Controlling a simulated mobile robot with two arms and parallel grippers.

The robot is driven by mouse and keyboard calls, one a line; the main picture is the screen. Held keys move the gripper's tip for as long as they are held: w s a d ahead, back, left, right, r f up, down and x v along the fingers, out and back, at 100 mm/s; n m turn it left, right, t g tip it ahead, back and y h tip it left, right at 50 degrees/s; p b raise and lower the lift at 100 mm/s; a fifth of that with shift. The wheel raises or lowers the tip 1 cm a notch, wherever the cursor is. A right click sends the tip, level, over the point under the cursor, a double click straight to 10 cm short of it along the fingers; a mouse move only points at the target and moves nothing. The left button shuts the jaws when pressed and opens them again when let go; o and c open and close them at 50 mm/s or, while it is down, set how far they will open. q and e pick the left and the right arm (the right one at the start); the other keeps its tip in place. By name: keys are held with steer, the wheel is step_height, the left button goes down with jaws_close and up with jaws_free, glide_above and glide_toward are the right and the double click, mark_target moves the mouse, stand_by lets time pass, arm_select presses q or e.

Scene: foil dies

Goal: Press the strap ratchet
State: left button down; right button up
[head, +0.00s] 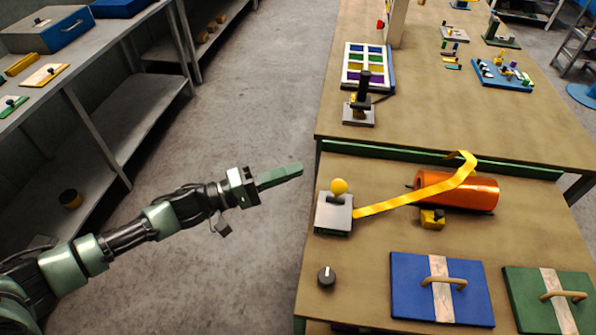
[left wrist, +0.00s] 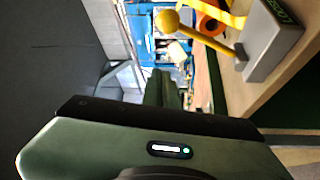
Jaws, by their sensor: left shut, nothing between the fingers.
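The strap ratchet is a grey box (head: 334,216) with a lever topped by a yellow ball (head: 339,186), at the left edge of the near bench. A yellow strap (head: 400,202) runs from it over an orange roll (head: 470,193). My left gripper (head: 298,168) is shut and empty. In the head view its tips appear left of and slightly above the yellow ball, with a gap between. In the left wrist view the grey box (left wrist: 275,42) and the ball (left wrist: 167,21) show beyond the green fingers (left wrist: 165,88). My right gripper is not in view.
A black knob (head: 326,277), a blue panel (head: 410,290) and a green panel (head: 525,300), both panels with handles, lie on the near bench. A small yellow block (head: 432,219) sits by the roll. A black-handled device (head: 359,112) stands on the far bench. Open floor lies left.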

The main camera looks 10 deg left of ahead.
arm_select(q)
steer(key=d+p, duration=0.3)
steer(key=d, duration=0.4)
steer(key=shift+d+p, duration=0.35)
steer(key=shift+d, duration=0.05)
steer(key=shift+w, duration=0.1)
steer(key=s+f+m+h+b, duration=0.1)
steer(key=s+f+m+b, duration=0.1)
steer(key=b, duration=0.3)
steer(key=s+f+m+g+h+b, duration=0.1)
steer(key=s+f+m+h+b, duration=0.1)
steer(key=m+b, duration=0.3)
steer(key=s+f+m+g+h+b, duration=0.1)
steer(key=s+f+m+h+b, duration=0.1)
steer(key=s+f+m+b, duration=0.2)
steer(key=shift+s+b, duration=0.1)
steer(key=shift+b, duration=0.3)
steer(key=shift+s+f+m+g+h+b, duration=0.3)
steer(key=shift+f+m+g+h+b, duration=0.3)
steer(key=shift+m+g+b, duration=0.45)
